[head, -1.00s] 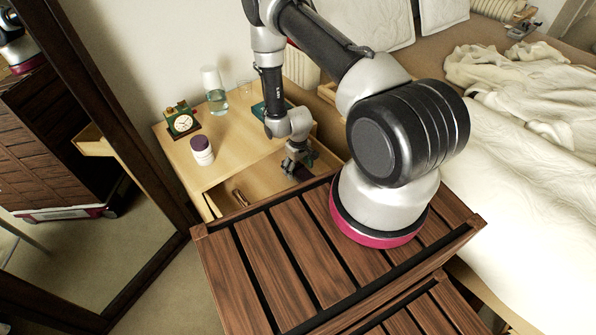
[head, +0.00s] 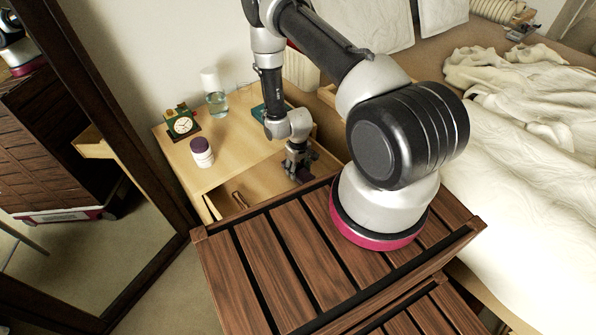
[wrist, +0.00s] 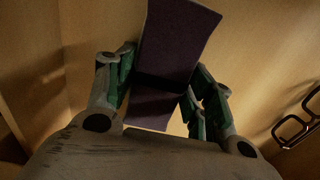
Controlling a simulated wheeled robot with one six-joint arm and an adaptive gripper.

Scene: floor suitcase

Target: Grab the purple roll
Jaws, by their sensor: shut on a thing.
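The purple roll (wrist: 172,55) is dark purple and stands between my fingers in the wrist view. My gripper (wrist: 160,95) is shut on it, with green-padded fingers on its left and right sides. In the head view my gripper (head: 299,172) points down into the open drawer (head: 250,190) of the wooden nightstand. A small dark purple part of the roll (head: 304,174) shows at the fingertips there. The rest of the roll is hidden by the fingers and the slatted top in front.
Dark-framed glasses (wrist: 298,122) lie in the drawer, right of the roll. On the nightstand top (head: 225,145) are a green clock (head: 182,124), a purple-lidded white jar (head: 202,152) and a glass bottle (head: 216,100). The bed (head: 520,170) is at right.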

